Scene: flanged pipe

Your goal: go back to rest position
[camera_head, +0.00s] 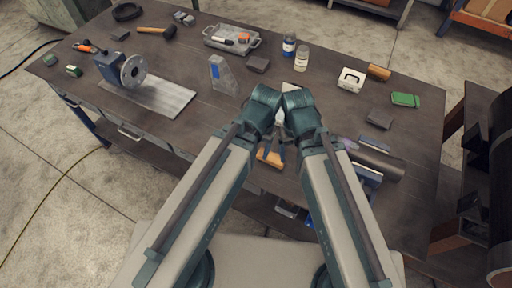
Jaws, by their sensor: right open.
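Both my arms reach up from the bottom, their bent teal joints close together over the middle of the bench. My left gripper does not show. A dark grey pipe (380,162) lies on the bench by the right gripper; I cannot tell if they touch. A blue-grey fixture with a round metal disc (133,70) stands on a metal plate (165,97) at the left.
A dark rack stands at the far right. The bench's left front is partly clear.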

